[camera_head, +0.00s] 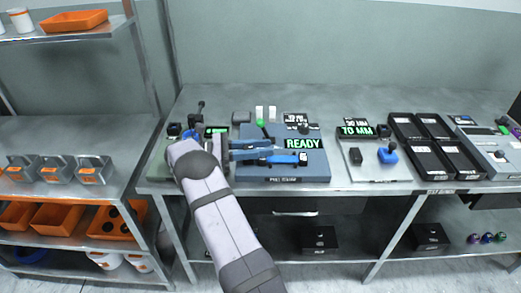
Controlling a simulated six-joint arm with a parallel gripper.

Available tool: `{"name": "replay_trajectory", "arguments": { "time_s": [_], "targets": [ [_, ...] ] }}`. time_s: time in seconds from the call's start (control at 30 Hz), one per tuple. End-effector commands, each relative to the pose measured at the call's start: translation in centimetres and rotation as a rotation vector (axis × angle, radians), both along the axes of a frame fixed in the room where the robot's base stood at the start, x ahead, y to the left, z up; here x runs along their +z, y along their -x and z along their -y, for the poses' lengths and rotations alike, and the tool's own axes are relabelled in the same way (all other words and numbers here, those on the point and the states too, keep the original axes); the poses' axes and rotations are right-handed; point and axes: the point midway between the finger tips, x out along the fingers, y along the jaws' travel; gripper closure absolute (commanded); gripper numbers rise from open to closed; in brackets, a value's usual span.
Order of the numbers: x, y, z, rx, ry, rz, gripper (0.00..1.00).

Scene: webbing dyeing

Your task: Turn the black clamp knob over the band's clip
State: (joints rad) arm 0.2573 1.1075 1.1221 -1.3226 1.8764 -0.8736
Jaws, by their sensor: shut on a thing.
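My gripper (278,148) reaches in from the left, low over the blue-grey fixture (290,172) that bears the sign READY. Its jaws are shut on a small dark thing at the fixture, which appears to be the black clamp knob. The fingers and wrist largely cover the knob, so I cannot tell how far it is turned. A blue bar (280,160) lies across the fixture just in front of the fingers. A green-tipped lever (260,124) stands behind them. The band and its clip cannot be made out.
To the right stand a plate fixture with a 70 MM sign (357,131) and black trays (430,160). A green fixture with a black-knobbed post (201,106) sits left, beside my wrist. A shelf rack with orange bins (60,218) stands far left.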

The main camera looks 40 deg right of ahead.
Motion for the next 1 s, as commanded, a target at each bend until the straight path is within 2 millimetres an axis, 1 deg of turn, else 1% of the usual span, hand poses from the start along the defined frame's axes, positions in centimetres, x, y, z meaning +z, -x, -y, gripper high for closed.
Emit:
{"name": "replay_trajectory", "arguments": {
  "time_s": [0.2,0.57,0.6,0.67,0.7,1.0],
  "targets": [
    [-0.03,0.11,-0.09,-0.04,0.001,0.0,0.98],
    [0.05,0.14,-0.11,-0.045,0.002,-0.001,0.98],
    [0.05,0.14,-0.11,-0.045,0.002,-0.002,0.73],
    [0.06,0.14,-0.1,-0.045,0.002,-0.002,0.59],
    [0.06,0.14,-0.1,-0.045,0.002,-0.001,0.57],
    [0.13,0.13,-0.1,-0.044,0.001,-0.001,0.57]
  ]
}}
